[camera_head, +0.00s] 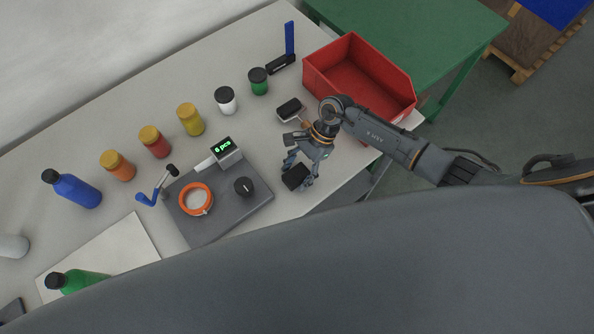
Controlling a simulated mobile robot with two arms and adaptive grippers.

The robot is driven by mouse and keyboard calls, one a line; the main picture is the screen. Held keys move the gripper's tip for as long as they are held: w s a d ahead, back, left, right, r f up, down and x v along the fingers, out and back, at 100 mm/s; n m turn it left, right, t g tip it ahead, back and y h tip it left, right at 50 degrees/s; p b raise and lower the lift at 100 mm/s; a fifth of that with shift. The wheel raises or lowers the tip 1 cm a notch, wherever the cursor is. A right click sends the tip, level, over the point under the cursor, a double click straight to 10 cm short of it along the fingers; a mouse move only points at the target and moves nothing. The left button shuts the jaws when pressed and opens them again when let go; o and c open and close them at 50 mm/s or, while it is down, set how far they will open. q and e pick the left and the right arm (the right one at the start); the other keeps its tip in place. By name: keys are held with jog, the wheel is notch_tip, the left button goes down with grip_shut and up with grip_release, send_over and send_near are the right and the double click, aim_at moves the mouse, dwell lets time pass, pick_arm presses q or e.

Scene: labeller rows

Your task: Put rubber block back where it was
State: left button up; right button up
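A black block (295,177), which looks like the rubber block, is at the fingertips of my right gripper (299,174), over the right part of the light table. The fingers lie on both sides of the block and appear closed on it. I cannot tell whether the block touches the table. My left gripper is not in view.
A grey device (225,212) with an orange ring (196,199), a black knob (244,186) and a display (222,147) sits left of the gripper. A black-topped item (290,108) and red bin (359,78) lie beyond. Several jars and bottles line the back.

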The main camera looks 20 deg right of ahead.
jog(key=shift+r, duration=0.1)
jog(key=b+v, duration=0.5)
jog(key=v, duration=0.7)
dwell(0.4)
